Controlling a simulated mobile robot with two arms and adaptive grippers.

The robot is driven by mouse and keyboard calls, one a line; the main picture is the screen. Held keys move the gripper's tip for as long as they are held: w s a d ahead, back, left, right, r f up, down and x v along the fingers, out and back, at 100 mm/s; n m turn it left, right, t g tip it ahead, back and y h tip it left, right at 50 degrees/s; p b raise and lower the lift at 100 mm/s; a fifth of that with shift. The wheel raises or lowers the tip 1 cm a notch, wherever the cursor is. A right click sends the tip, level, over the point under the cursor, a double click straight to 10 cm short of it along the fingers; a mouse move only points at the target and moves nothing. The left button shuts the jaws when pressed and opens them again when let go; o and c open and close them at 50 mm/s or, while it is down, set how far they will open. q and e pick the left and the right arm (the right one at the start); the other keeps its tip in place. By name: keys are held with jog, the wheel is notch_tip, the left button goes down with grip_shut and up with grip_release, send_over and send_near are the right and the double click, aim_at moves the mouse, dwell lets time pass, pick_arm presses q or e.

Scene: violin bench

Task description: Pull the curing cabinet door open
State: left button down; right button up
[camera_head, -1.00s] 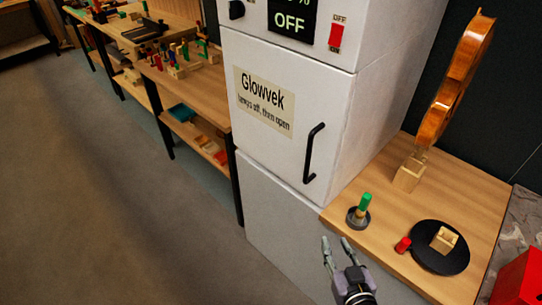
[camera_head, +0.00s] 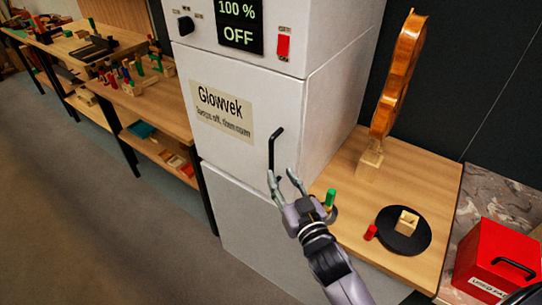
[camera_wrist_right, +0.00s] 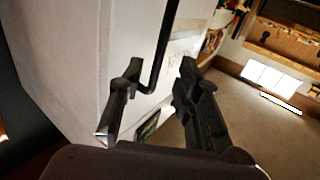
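The white curing cabinet's door (camera_head: 240,125) is shut, with a "Glowvek" label on its front. Its black bar handle (camera_head: 273,147) is on the door's right side. My right gripper (camera_head: 280,174) is open at the handle's lower end. In the right wrist view the handle (camera_wrist_right: 165,45) passes between the two spread fingers (camera_wrist_right: 158,68); I cannot tell whether either finger touches it. The display (camera_head: 239,24) above the door reads "100 %" and "OFF". A red switch (camera_head: 283,46) is to its right. My left gripper is not in view.
The wooden bench (camera_head: 440,210) right of the cabinet holds a violin (camera_head: 400,75), a black round disc (camera_head: 390,242), a red piece (camera_head: 370,232) and a green-topped piece (camera_head: 330,197) close to my right gripper. A red box (camera_head: 490,255) is at far right. Floor in front is clear.

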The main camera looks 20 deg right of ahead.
aim_at(272, 162)
jog(key=w, duration=0.5)
jog(key=w+p, duration=0.1)
jog(key=w, duration=0.1)
jog(key=shift+w+a, duration=0.3)
jog(key=shift+w, duration=0.1)
grip_shut()
dwell(0.4)
